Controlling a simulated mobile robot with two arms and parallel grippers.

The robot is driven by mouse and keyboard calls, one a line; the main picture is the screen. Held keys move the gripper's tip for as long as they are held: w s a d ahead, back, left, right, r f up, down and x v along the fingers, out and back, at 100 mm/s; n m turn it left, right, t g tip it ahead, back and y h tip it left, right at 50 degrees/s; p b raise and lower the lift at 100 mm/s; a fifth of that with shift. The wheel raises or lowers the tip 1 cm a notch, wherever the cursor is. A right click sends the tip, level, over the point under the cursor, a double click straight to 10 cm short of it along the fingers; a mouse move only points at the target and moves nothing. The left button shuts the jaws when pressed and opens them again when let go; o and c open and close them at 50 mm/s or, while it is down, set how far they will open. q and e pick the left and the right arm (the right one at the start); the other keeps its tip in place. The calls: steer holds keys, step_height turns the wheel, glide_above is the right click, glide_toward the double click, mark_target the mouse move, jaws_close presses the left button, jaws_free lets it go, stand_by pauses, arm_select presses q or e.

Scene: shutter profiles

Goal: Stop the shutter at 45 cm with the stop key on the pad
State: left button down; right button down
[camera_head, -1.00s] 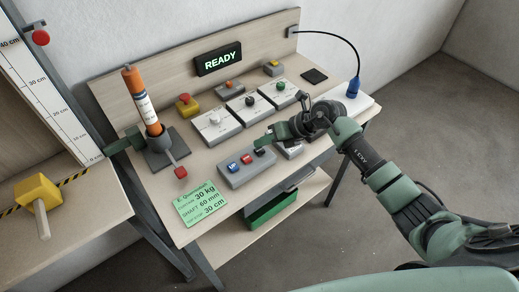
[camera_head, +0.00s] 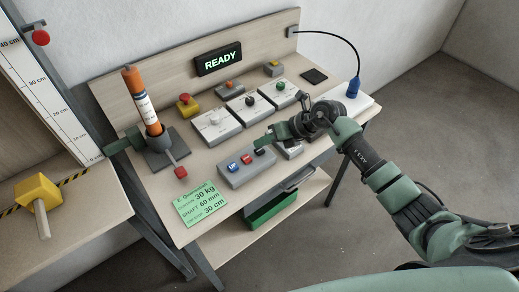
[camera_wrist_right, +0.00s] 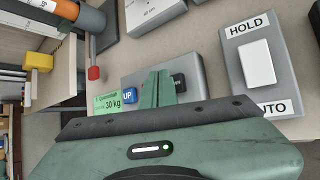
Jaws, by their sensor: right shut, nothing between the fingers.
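The grey key pad (camera_head: 232,181) lies near the front of the bench. It carries a blue UP key (camera_head: 233,165), a red key (camera_head: 247,159) and a dark key at its right end. My right gripper (camera_head: 259,143) is shut and empty, with its tips at the pad's right end. In the right wrist view the shut fingers (camera_wrist_right: 157,90) stand in front of the pad, between the UP key (camera_wrist_right: 129,96) and the black key (camera_wrist_right: 180,82), hiding the red key. Contact cannot be told. The shutter's scale (camera_head: 45,95) stands at the left, with a red knob (camera_head: 41,37) near 40 cm. My left gripper is out of view.
The display (camera_head: 218,59) reads READY. A HOLD/AUTO rocker switch (camera_wrist_right: 257,62) sits beside the pad. Several control boxes stand behind. An orange shaft (camera_head: 141,97) rises at the left of the bench. A green note (camera_head: 202,203) lies in front. A yellow mallet (camera_head: 38,193) lies at far left.

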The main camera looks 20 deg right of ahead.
steer(key=shift+f, duration=0.1)
steer(key=shift+f+b, duration=0.3)
steer(key=shift+b, duration=0.05)
